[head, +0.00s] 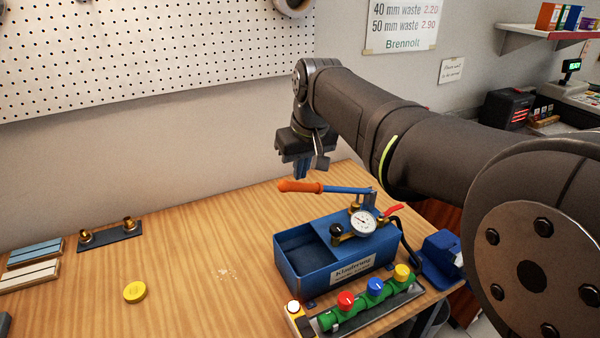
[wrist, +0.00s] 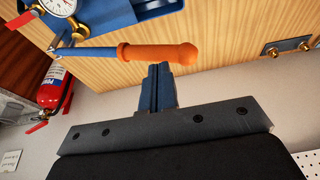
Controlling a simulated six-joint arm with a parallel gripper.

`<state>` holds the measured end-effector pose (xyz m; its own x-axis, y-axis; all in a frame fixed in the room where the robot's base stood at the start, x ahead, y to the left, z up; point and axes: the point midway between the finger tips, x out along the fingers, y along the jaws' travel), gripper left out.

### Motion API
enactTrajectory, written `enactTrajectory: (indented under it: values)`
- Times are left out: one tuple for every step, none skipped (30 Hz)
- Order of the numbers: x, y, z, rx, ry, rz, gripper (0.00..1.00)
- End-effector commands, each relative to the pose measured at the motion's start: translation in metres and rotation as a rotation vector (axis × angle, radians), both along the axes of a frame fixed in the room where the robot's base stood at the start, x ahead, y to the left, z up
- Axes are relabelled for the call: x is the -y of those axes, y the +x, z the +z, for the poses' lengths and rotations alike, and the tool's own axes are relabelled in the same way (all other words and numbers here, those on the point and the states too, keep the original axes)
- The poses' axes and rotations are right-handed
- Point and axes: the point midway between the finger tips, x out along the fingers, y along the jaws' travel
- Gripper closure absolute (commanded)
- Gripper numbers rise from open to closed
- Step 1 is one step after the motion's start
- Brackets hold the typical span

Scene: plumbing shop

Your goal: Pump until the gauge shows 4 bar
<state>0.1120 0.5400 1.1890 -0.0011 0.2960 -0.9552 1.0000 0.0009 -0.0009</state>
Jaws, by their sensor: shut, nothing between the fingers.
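The blue test pump (head: 300,268) stands on the wooden bench, with an open tank on its left side. Its lever has a blue bar and an orange grip (head: 300,186), and lies nearly level, pointing left. The round white gauge (head: 363,222) sits on top of the pump; its needle is too small to read. In the wrist view the gauge (wrist: 58,6) is cut off by the top edge. My gripper (head: 302,172) is shut and empty, close to the orange grip. In the wrist view my blue fingers (wrist: 158,72) point at the grip (wrist: 165,53); I cannot tell whether they touch.
A green manifold (head: 362,306) with red, blue and yellow knobs lies in front of the pump. A yellow disc (head: 134,291) and a dark plate with brass fittings (head: 110,234) lie on the left. The bench between is mostly clear. A pegboard wall (head: 150,50) stands behind.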

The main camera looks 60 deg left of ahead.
Motion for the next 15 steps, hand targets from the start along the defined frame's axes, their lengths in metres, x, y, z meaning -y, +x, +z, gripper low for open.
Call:
enactTrajectory:
  values:
    - [0.0,0.0,0.0,0.0,0.0,0.0,1.0]
    - [0.0,0.0,-0.001,0.0,0.0,0.0,1.0]
    - [0.0,0.0,-0.002,0.0,0.0,0.0,1.0]
    - [0.0,-0.001,-0.003,0.0,-0.001,0.0,1.0]
    - [0.0,-0.001,-0.005,0.0,-0.001,0.0,1.0]
    - [0.0,-0.001,-0.008,0.0,-0.001,0.0,1.0]
    - [0.0,-0.002,-0.009,0.0,-0.001,0.0,1.0]
    - [0.0,-0.002,-0.011,0.0,-0.001,0.0,1.0]
    - [0.0,-0.002,-0.013,0.0,-0.001,0.0,1.0]
    - [0.0,-0.003,-0.015,0.0,-0.001,0.001,1.0]
    - [0.0,-0.003,-0.017,0.0,-0.001,0.001,1.0]
    - [0.0,-0.003,-0.02,0.0,0.0,0.001,1.0]
    - [0.0,-0.004,-0.021,0.0,-0.001,0.001,1.0]
    - [0.0,-0.004,-0.023,0.0,-0.001,0.001,1.0]
    - [0.0,-0.004,-0.026,0.0,-0.002,0.0,1.0]
